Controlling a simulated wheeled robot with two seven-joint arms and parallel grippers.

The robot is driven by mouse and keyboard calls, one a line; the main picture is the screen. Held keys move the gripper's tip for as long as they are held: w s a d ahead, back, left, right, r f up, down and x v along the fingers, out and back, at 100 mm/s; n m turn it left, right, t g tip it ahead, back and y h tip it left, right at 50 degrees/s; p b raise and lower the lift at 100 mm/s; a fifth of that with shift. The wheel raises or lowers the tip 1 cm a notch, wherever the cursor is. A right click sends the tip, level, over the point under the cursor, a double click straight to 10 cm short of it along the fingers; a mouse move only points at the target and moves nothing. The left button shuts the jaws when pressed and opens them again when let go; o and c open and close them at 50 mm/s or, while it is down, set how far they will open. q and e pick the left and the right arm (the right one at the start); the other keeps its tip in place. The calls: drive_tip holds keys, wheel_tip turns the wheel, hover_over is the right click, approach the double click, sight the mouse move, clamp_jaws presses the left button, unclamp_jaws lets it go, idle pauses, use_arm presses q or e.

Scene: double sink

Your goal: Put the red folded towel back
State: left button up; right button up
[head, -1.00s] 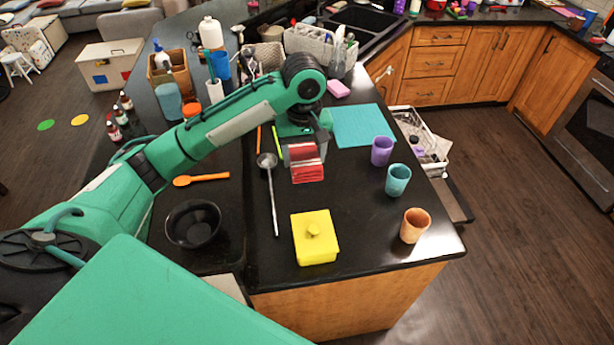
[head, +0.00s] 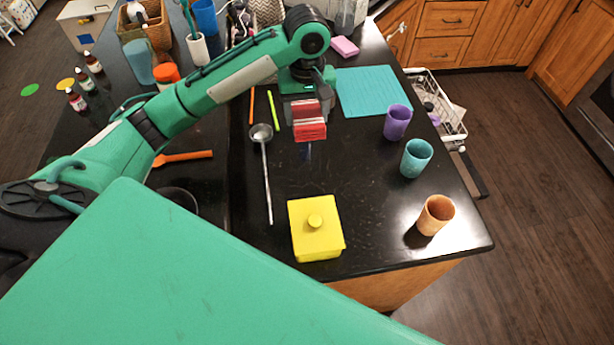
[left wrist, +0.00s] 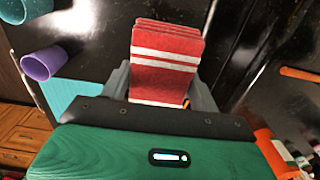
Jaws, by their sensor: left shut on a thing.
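The red folded towel (head: 309,124) has white stripes and is in my left gripper (head: 304,108). The gripper is shut on it over the black counter, left of the teal mat. The left wrist view shows the towel (left wrist: 165,62) between the two grey fingers, its folded layers sticking out past them. In the head view a faint reflection shows below the towel on the counter; I cannot tell how high it is held. My right gripper is not in view.
A yellow lidded box (head: 312,240) stands in front of the towel. A ladle (head: 266,180) lies to its left. A teal mat (head: 375,92) and purple (head: 397,122), teal (head: 416,158) and orange (head: 435,214) cups are to the right. The counter (head: 360,190) between is clear.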

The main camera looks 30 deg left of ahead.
sight(307, 175)
use_arm(q)
drive_tip(key=shift+w+f, duration=0.15)
drive_tip(key=shift+f, duration=0.4)
drive_tip(key=shift+w+a+f, duration=0.1)
drive_tip(key=shift+f, duration=0.2)
wheel_tip(307, 175, down, 19)
drive_tip(key=p, duration=0.4)
drive_tip(key=shift+f, duration=0.2)
drive_tip(key=o, duration=0.6)
drive_tip(key=shift+f, duration=0.1)
drive_tip(key=shift+c, duration=0.2)
drive_tip(key=o, duration=0.4)
